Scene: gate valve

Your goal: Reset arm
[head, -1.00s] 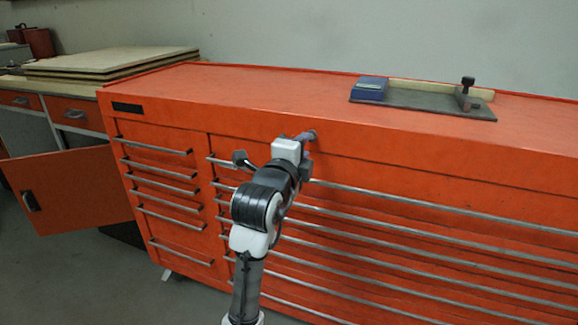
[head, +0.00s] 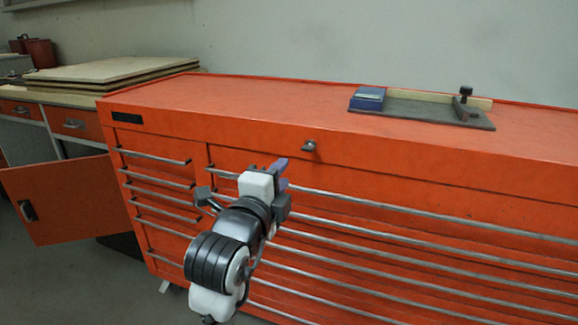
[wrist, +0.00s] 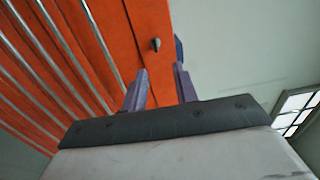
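My gripper (head: 281,174) is in front of the orange tool chest (head: 240,100), below and left of a small dark knob (head: 309,146) on its upper front. In the wrist view my gripper (wrist: 158,88) shows two purple fingers held apart with nothing between them. The knob (wrist: 156,44) appears beyond the fingertips there, apart from them. My arm is folded low in front of the chest's drawers.
Long drawer handles (head: 400,207) run across the chest front. A grey plate with a blue block (head: 368,98) lies on the chest top. At left, an orange cabinet door (head: 70,200) hangs open. Stacked boards (head: 110,70) lie on the bench behind.

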